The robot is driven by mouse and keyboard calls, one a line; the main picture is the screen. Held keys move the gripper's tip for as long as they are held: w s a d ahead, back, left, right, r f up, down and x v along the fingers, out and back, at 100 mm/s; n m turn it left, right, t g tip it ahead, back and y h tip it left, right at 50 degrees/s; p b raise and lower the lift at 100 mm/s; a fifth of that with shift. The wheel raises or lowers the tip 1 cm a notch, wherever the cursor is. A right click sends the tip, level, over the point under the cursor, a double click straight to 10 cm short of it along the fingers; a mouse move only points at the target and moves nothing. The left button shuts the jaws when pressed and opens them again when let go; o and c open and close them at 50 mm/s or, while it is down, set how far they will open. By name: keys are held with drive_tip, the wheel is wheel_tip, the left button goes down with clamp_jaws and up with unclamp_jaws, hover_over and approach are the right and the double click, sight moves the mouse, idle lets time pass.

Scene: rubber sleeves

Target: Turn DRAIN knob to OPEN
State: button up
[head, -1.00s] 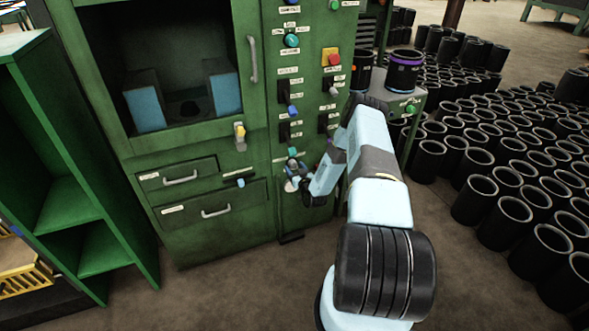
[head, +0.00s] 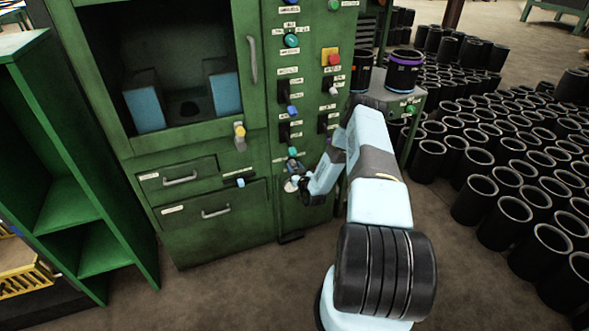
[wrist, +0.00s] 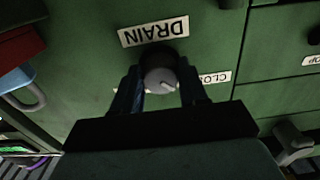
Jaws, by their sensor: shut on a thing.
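The DRAIN knob (wrist: 160,78) is a round grey knob with a light pointer mark, on the green panel in the wrist view. The mark points toward the lower right of that picture. A DRAIN label (wrist: 153,32) shows upside down above it, and a partly covered label reading CLOS (wrist: 215,77) is to its right. My gripper (wrist: 160,92) is shut on the knob, with one dark finger at each side. Another label left of the knob is mostly hidden by a finger. In the head view my gripper (head: 297,186) is at the low part of the green machine's control column.
The green machine (head: 205,245) has drawers left of the knob and several switches above it. A red button (head: 331,58) is higher up. A green shelf (head: 70,205) stands at left. Many black sleeves (head: 500,190) cover the floor at right. The floor before the machine is clear.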

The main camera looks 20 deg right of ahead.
drive_tip(key=shift+d+m, duration=0.1)
drive_tip(key=shift+m, duration=0.2)
drive_tip(key=m, duration=0.3)
drive_tip(key=shift+m, duration=0.3)
drive_tip(key=m, duration=0.4)
drive_tip(key=shift+m, duration=0.3)
drive_tip(key=m, duration=0.9)
drive_tip(key=shift+r, duration=0.1)
drive_tip(key=shift+s, duration=0.1)
drive_tip(key=o, duration=1.1)
drive_tip(key=shift+c, duration=0.2)
